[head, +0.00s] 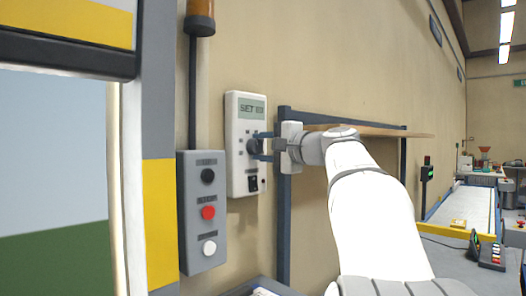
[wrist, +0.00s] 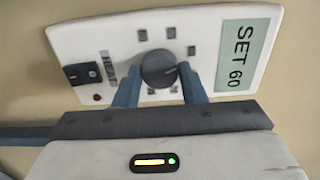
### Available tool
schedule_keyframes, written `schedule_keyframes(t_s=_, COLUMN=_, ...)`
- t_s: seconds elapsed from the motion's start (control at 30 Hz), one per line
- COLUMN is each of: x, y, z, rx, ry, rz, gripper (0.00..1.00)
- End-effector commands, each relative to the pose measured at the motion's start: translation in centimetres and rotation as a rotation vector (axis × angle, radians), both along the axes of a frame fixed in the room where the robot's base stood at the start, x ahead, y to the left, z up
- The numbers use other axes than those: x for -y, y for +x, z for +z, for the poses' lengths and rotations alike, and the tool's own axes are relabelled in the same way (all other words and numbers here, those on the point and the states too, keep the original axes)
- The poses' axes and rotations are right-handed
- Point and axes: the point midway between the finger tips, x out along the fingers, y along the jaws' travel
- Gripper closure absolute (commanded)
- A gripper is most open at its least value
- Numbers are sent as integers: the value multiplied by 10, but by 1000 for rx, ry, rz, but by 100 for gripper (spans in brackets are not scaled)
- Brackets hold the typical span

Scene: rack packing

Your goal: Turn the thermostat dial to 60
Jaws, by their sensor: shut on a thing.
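The white thermostat panel (head: 234,180) is fixed to the beige wall, left of centre in the head view. Its round dark dial (wrist: 158,68) shows in the wrist view, with small square marks around it. The greenish display (wrist: 243,55) reads SET 60 in the wrist view; its digits are hard to read in the head view. My gripper (head: 261,146) reaches the panel from the right. Its two blue fingers are shut on the dial, one on each side. In the head view the gripper partly hides the dial.
A grey box (head: 208,255) with black, red and white buttons is close at lower left of the panel. A black rocker switch (wrist: 82,74) is on the panel. A blue-framed shelf (head: 284,240) stands just right, behind my arm.

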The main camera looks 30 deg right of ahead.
Motion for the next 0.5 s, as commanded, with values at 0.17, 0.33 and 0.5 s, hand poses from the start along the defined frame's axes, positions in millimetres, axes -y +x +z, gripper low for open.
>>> schedule_keyframes(t_s=0.17, x=0, y=0, z=0, rx=0, ry=-1, rz=1, gripper=86)
schedule_keyframes(t_s=0.33, x=0, y=0, z=0, rx=0, ry=-1, rz=1, gripper=62)
schedule_keyframes(t_s=0.5, x=0, y=0, z=0, rx=0, ry=-1, rz=1, gripper=48)
